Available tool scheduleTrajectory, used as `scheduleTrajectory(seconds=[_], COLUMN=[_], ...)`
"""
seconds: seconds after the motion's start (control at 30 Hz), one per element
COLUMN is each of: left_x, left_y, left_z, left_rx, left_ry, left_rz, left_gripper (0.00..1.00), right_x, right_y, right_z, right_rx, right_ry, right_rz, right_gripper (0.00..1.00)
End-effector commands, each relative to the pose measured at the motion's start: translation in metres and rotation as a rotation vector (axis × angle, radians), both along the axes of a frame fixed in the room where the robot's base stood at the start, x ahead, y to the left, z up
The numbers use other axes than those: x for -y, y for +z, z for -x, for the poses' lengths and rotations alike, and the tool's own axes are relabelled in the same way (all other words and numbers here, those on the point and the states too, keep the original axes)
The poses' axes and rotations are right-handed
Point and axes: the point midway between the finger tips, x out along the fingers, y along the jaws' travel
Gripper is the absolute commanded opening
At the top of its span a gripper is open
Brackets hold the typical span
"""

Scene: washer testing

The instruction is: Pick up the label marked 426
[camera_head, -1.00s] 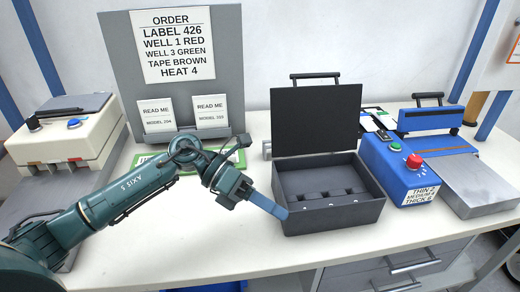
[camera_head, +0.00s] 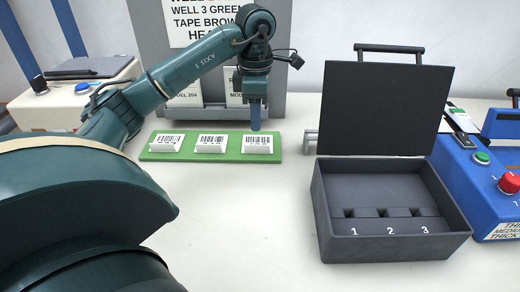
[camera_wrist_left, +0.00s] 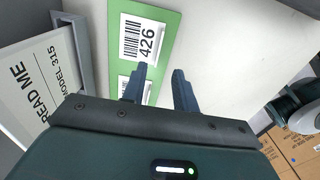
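A white label marked 426 (camera_wrist_left: 143,40) lies on a green tray (camera_wrist_left: 168,52) in the left wrist view. In the head view, three barcode labels lie in a row on the green tray (camera_head: 149,154); their numbers are too small to read. The label marked 426 appears to be the rightmost label (camera_head: 258,141). My left gripper (camera_head: 256,127) points down just behind that label. In the left wrist view my left gripper (camera_wrist_left: 160,75) is open, with nothing between its fingers. A second label (camera_wrist_left: 125,86) is partly hidden by a finger. My right gripper is not identifiable.
An open black case (camera_head: 390,245) with wells numbered 1, 2 and 3 stands right of the tray. A blue machine (camera_head: 470,190) is at the far right. A grey board (camera_head: 155,40) with signs stands behind the tray. The table (camera_head: 235,215) in front is clear.

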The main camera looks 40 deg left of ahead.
Motion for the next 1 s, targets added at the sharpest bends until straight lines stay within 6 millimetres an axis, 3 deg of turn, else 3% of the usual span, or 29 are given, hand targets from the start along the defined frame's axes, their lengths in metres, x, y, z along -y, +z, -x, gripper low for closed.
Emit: scheduleTrajectory(seconds=[0.03, 0.33, 0.6, 0.93, 1.0], left_x=[0.0, 0.0, 0.0, 0.0, 0.0], left_y=[-0.013, -0.037, -0.076, -0.082, -0.082], left_z=[0.0, 0.0, -0.002, -0.002, -0.002], left_rx=[-0.002, 0.001, -0.001, 0.001, 0.001], left_ry=[0.001, 0.001, 0.0, 0.0, 0.0], left_rz=[0.001, 0.001, 0.002, 0.002, 0.002], left_gripper=[0.29, 0.29, 0.29, 0.29, 0.23], right_x=[0.002, 0.003, 0.005, 0.007, 0.006], right_y=[0.0, 0.003, 0.005, 0.008, 0.008], right_z=[0.003, 0.006, 0.005, 0.005, 0.005], right_rx=[0.011, 0.02, 0.038, 0.045, 0.045], right_ry=[-0.002, -0.004, -0.008, -0.01, -0.01], right_rz=[0.0, 0.002, 0.004, 0.006, 0.006], right_gripper=[1.0, 1.0, 1.0, 1.0, 1.0])
